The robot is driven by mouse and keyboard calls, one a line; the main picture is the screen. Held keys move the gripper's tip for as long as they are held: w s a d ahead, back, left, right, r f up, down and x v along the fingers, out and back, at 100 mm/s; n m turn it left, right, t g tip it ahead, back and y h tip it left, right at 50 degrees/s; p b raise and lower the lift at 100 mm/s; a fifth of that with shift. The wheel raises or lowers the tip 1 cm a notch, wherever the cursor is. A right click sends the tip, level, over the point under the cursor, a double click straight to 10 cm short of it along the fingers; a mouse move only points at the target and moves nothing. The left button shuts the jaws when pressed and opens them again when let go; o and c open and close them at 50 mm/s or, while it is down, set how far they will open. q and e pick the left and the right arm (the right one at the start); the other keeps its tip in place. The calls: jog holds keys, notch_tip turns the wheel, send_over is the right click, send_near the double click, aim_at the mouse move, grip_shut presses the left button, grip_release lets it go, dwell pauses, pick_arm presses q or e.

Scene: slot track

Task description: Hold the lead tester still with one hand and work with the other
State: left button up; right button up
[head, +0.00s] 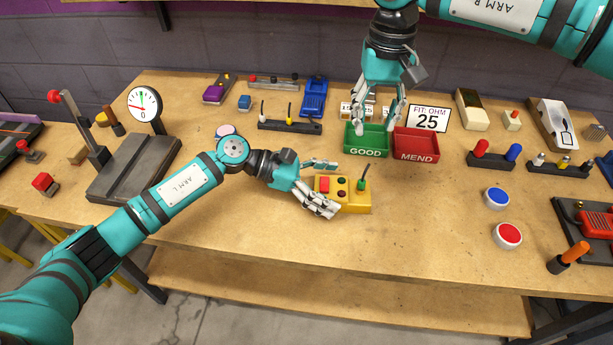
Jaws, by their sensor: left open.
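The yellow box (355,208), which looks like the lead tester, sits on the wooden table with red and dark buttons on top. A short green-tipped piece (362,178) stands up at its right end. My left gripper (335,189) is open at the box's left end, one finger along the far side and one along the near side. I cannot tell whether the fingers touch it. My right gripper (378,122) hangs over the green GOOD bin (366,140), fingers apart, with nothing seen between them.
A red MEND bin (416,144) adjoins the green one. A sign (429,119) reads "FIT: OHM 25". A rack with black, yellow and white pieces (290,126) stands behind. Blue (496,198) and red (508,235) round buttons lie right. The table front is clear.

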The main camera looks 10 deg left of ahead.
pick_arm(q)
jog(key=shift+x, duration=1.1)
jog(key=c, duration=1.3)
jog(key=o, duration=1.4)
jog(key=c, duration=1.1)
jog(key=shift+c, duration=0.2)
